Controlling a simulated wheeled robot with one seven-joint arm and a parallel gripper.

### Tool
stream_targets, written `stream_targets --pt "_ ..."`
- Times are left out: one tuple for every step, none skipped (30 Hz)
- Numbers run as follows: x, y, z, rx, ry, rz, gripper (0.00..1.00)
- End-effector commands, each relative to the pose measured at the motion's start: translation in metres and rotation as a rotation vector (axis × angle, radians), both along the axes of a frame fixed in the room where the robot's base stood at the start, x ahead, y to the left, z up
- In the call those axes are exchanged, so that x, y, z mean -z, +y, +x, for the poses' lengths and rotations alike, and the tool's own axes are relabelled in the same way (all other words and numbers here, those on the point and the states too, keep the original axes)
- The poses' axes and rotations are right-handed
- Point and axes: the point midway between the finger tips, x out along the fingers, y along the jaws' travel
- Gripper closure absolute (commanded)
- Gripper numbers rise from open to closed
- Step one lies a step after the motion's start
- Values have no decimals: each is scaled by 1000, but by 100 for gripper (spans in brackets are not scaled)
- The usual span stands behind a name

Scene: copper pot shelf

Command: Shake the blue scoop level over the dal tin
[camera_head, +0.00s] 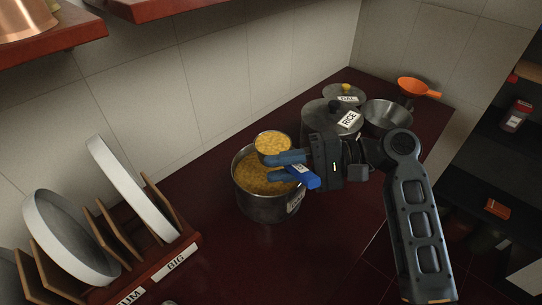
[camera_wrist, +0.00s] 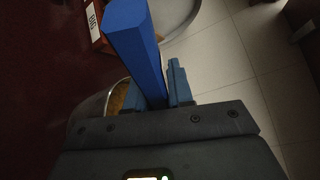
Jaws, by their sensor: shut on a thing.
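The open dal tin (camera_head: 268,208) is a steel pot on the dark red counter, nearly full of yellow dal; the label on its side is only partly readable. The scoop's round cup (camera_head: 273,142), heaped with yellow dal, is held over the back part of the tin's mouth. Its blue handle (camera_head: 303,177) points toward the front right. My gripper (camera_head: 269,168), with blue-grey fingers, is shut on the handle above the tin. In the wrist view the blue handle (camera_wrist: 138,45) stands between the fingers, and part of the tin (camera_wrist: 88,112) shows behind them.
A lidded tin labelled RICE (camera_head: 322,122), a lid labelled DAL (camera_head: 345,97), a steel bowl (camera_head: 388,118) and an orange funnel-like item (camera_head: 416,87) stand at the back right. A rack with white plates (camera_head: 65,240) is at the left. Shelves (camera_head: 45,50) overhang the upper left.

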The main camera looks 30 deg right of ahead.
Motion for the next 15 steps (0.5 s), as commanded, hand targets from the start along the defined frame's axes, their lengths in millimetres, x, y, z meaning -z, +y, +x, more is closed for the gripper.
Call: stream_targets --pt "0 7 -1 -3 -1 0 100" --pt "0 10 -1 -3 -1 0 100" --pt "0 15 -1 -3 -1 0 100" --pt "0 19 -1 -4 -1 0 100" --pt "0 22 -1 -3 -1 0 100" --pt "0 25 0 -2 -1 0 100" --pt "0 26 0 -1 -1 1 100" --pt "0 26 0 0 -1 0 100" --pt "0 25 0 1 -1 0 100" --pt "0 24 0 1 -1 0 100" --pt "-1 21 0 2 -2 0 100" --pt "-1 18 0 1 -1 0 100" --pt "-1 15 0 1 -1 0 100" --pt "-1 11 0 1 -1 0 100" --pt "-1 6 1 2 -2 0 100"
